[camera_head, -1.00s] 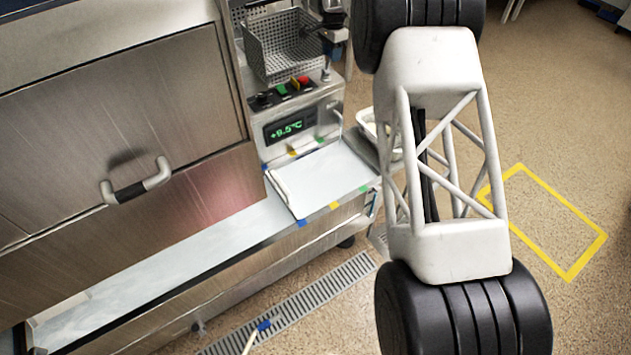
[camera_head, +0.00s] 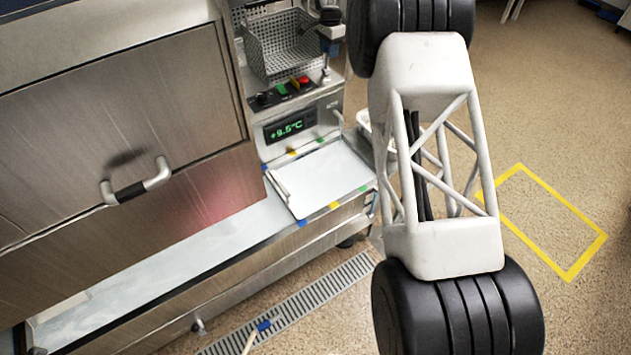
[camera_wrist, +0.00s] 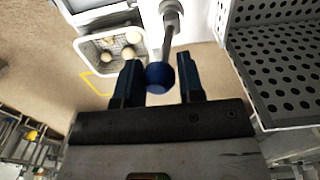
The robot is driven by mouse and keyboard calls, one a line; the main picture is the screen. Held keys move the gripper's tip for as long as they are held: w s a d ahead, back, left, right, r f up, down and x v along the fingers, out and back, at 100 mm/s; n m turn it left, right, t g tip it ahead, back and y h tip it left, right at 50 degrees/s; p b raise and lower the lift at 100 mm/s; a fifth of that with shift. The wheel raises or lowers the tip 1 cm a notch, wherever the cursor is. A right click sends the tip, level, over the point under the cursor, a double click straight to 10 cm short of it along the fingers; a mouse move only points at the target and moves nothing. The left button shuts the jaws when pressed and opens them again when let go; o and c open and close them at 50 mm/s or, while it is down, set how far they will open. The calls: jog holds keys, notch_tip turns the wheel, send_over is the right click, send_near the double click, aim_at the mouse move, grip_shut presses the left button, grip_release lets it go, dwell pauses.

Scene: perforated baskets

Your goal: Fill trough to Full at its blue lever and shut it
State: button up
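In the wrist view a round blue knob (camera_wrist: 160,77) sits at the end of a grey metal lever (camera_wrist: 171,25). My gripper (camera_wrist: 159,86) has its two dark blue fingers on either side of the knob. The fingers stand apart, with a visible gap at the right finger; I cannot tell whether the left finger touches the knob. In the head view a long, pale-floored trough (camera_head: 170,255) runs along the foot of the steel machine. I cannot make out a water level in it. The lever knob is not clear in the head view.
A perforated metal basket (camera_head: 285,45) hangs by the control panel; it also fills the right of the wrist view (camera_wrist: 285,80). A green display (camera_head: 290,128) reads +9.5°C. A white tub (camera_wrist: 110,45) with pale round things stands at left. A floor drain (camera_head: 310,295) runs in front.

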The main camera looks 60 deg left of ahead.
jog(key=shift+a, duration=1.05)
jog(key=shift+o, duration=0.2)
jog(key=shift+a, duration=0.1)
jog(key=o, duration=0.4)
jog(key=shift+r, duration=0.15)
jog(key=shift+r, duration=3.4)
